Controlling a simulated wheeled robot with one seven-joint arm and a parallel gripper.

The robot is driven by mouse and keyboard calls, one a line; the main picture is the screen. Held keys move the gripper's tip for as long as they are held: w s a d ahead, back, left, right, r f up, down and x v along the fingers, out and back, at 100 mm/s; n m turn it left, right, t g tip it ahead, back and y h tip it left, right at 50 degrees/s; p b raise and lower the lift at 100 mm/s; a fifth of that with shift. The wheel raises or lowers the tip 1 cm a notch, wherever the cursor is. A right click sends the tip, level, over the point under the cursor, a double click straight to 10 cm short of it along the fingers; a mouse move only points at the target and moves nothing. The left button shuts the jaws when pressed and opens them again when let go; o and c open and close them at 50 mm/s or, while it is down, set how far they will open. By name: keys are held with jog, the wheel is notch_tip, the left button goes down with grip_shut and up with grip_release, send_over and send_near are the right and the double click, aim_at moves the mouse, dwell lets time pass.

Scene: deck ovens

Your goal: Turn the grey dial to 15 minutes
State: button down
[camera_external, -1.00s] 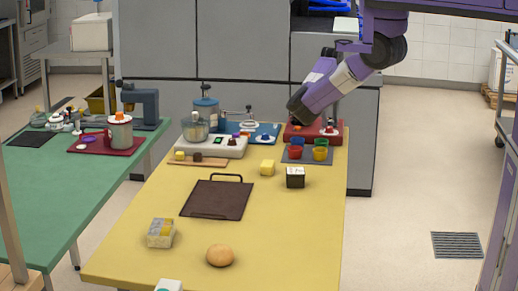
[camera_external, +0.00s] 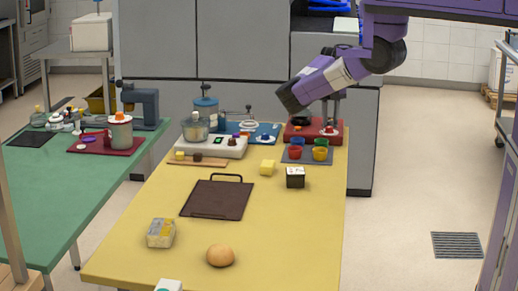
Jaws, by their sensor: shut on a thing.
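My gripper (camera_external: 298,116) is at the red unit (camera_external: 330,139) at the back right of the yellow table, reaching down from my purple forearm. Its dark end is over the left part of the unit. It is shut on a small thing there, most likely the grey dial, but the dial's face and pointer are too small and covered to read. A white round piece with a red knob (camera_external: 329,130) shows on the right part of the red unit.
Coloured cups (camera_external: 320,153) stand on a grey mat just in front of the unit. A white device (camera_external: 210,147) with a glass bowl is to the left. The table's right front is clear.

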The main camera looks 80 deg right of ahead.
jog(key=m+b, duration=0.3)
jog(key=m, duration=0.1)
jog(key=shift+w+f+m, duration=0.1)
jog(key=shift+f+m, duration=0.05)
jog(key=shift+m, duration=0.15)
jog(key=m+b, duration=0.3)
jog(key=m, duration=0.1)
jog(key=shift+m+b, duration=0.3)
jog(key=shift+b, duration=0.05)
jog(key=m+b, duration=0.3)
jog(key=m, duration=0.1)
jog(key=shift+m+b, duration=1)
jog(key=shift+m, duration=0.9)
jog(key=shift+r, duration=0.2)
jog(key=c, duration=1.1)
grip_release()
jog(key=shift+o, duration=0.2)
jog(key=shift+r, duration=0.1)
